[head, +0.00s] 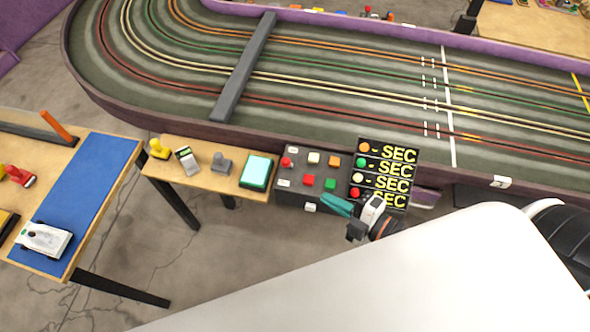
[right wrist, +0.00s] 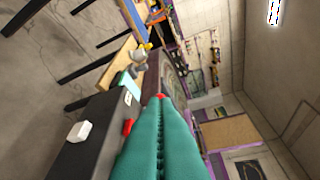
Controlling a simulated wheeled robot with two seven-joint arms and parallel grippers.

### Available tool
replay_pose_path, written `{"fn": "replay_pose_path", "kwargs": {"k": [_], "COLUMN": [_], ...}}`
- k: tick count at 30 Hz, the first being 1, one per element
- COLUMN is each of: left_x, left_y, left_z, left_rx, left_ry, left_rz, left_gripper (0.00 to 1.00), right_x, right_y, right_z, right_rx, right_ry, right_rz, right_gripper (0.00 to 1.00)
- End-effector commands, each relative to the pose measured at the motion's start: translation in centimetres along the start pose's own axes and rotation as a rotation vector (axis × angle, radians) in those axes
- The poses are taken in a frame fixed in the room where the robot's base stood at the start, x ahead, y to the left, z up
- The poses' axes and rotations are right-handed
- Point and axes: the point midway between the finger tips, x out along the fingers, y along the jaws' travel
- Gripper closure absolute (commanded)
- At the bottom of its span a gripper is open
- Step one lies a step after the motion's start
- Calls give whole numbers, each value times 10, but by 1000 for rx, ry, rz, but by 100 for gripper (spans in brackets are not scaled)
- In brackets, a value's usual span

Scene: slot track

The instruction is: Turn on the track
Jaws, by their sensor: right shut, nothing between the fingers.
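The slot track (head: 330,85) curves across the top of the head view, with several coloured lanes. A dark control box (head: 297,200) stands at its near edge, with a red knob (head: 287,162), a red button (head: 309,180), a green button (head: 330,184) and several pale or orange ones. My right gripper (head: 327,200) is at the box's lower right corner, teal fingers shut and empty. In the right wrist view the shut fingers (right wrist: 161,105) point along the box (right wrist: 95,120), beside a red button (right wrist: 127,127); something red shows at their tips. Whether they touch the box is unclear. My left gripper is out of view.
A board of yellow SEC displays (head: 394,170) stands right of the box. A wooden shelf (head: 215,185) left of it holds a teal-topped block and small items. A table with a blue mat (head: 85,190) and a white car (head: 42,240) is further left. A grey beam (head: 245,65) spans the track.

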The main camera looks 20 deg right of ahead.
Motion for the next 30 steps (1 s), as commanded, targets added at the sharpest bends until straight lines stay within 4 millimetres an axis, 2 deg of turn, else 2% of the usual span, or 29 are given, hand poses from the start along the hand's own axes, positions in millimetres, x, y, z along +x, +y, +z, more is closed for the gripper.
{"fn": "replay_pose_path", "kwargs": {"k": [12,17,23,30], "left_x": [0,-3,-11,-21], "left_y": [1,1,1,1], "left_z": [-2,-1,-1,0], "left_rx": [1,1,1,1], "left_ry": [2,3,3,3], "left_rz": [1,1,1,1], "left_gripper": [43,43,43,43], "right_x": [-1,10,45,96], "right_y": [0,-1,-4,-4], "right_z": [2,2,4,4], "right_rx": [-15,-15,-15,-15], "right_ry": [-21,-20,-22,-20], "right_rz": [-4,-7,-9,-8], "right_gripper": [100,100,100,100]}}
